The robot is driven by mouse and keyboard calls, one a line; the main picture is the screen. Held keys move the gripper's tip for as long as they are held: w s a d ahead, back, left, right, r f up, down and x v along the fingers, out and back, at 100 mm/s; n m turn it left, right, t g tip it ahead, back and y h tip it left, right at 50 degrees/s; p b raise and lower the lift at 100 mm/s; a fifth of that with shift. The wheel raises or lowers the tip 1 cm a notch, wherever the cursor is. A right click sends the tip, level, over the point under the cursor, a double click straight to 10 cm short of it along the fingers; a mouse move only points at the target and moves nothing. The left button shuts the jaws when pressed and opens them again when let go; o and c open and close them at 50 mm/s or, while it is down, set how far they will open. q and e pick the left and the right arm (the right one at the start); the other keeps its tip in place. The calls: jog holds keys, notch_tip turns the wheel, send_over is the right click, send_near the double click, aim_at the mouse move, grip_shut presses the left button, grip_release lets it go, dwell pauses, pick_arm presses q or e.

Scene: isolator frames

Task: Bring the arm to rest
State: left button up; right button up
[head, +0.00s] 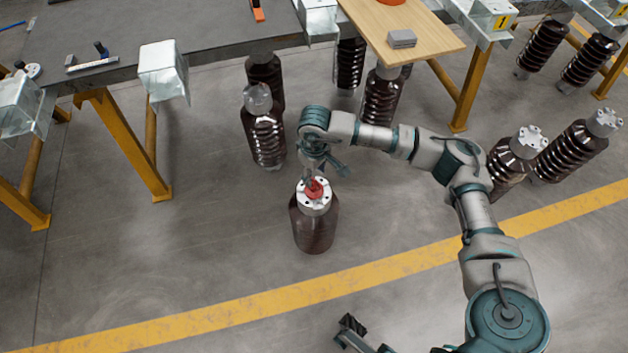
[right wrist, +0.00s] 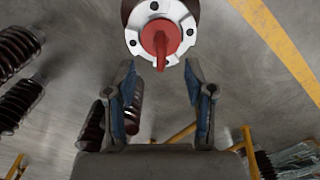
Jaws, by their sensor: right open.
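My right gripper (head: 322,165) is above and just behind a brown insulator (head: 314,228) that stands upright on the floor. A red part (head: 314,188) sits on the insulator's white flanged top. In the right wrist view the fingers of my right gripper (right wrist: 160,80) are spread with nothing between them, and the red part (right wrist: 160,38) with its white flange (right wrist: 140,38) lies beyond the fingertips. My left gripper (head: 352,330) shows only in part at the bottom edge, dark, and its jaws cannot be made out.
Several brown ribbed insulators stand behind, such as one (head: 265,135) near the grey table (head: 215,30) on yellow legs. More stand at right (head: 580,148). A wooden board (head: 440,48) lies at the back. A yellow line (head: 230,305) crosses the floor; the floor at front left is clear.

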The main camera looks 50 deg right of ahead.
notch_tip(320, 180, up, 6)
jog(key=shift+f, duration=0.25)
